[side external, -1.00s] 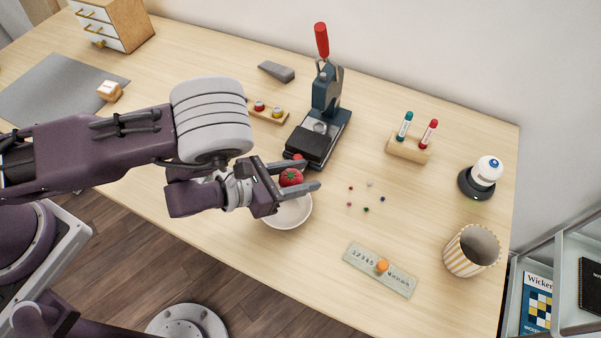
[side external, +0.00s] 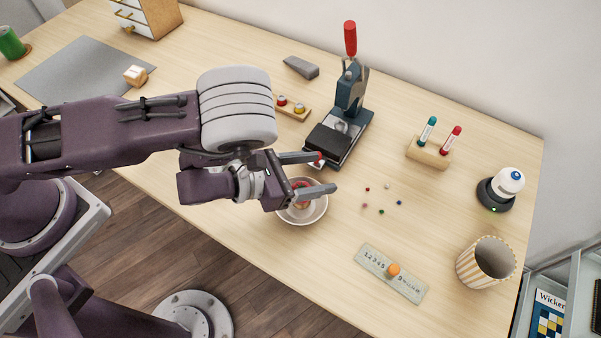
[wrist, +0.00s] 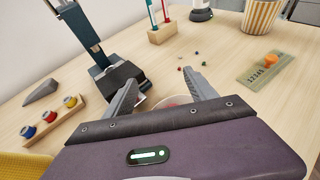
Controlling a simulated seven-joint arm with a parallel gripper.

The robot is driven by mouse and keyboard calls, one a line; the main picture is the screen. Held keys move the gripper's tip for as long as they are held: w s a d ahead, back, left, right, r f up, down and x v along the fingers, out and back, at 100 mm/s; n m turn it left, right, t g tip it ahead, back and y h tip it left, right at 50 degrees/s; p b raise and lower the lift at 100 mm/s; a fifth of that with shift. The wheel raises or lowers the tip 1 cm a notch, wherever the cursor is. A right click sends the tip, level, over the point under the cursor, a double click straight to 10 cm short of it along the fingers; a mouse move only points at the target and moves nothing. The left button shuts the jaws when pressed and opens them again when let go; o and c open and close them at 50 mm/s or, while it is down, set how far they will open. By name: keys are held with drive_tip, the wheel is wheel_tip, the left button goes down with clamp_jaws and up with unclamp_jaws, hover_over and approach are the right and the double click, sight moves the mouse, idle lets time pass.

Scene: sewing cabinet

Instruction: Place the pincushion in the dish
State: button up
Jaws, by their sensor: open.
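The white dish (side external: 318,213) stands on the table in front of the press, below my gripper. A small round reddish thing with a paler middle, which looks like the pincushion (side external: 301,190), sits inside the dish. It is partly hidden by the near finger, and no green top shows. My gripper (side external: 318,174) is open above the dish, its fingers apart with nothing held between them. In the wrist view the two fingers (wrist: 163,90) are spread, and only part of the dish (wrist: 172,101) shows between them.
A press with a red handle (side external: 350,90) stands just behind the dish. A small red bit (side external: 320,160) shows by the far fingertip. Loose beads (side external: 381,212), a ruler (side external: 405,280) with an orange knob and a striped cup (side external: 485,263) lie to the right.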

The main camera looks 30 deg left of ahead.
sight(294, 186)
drive_tip(key=v, duration=0.4)
drive_tip(key=shift+s+a+f, duration=0.15)
drive_tip(key=shift+s+a, duration=0.1)
drive_tip(key=shift+a, duration=0.1)
drive_tip(key=shift+s+a, duration=0.25)
drive_tip(key=shift+s, duration=0.05)
drive_tip(key=shift+s+a+r, duration=0.1)
drive_tip(key=shift+s+r, duration=0.2)
drive_tip(key=shift+r, duration=0.3)
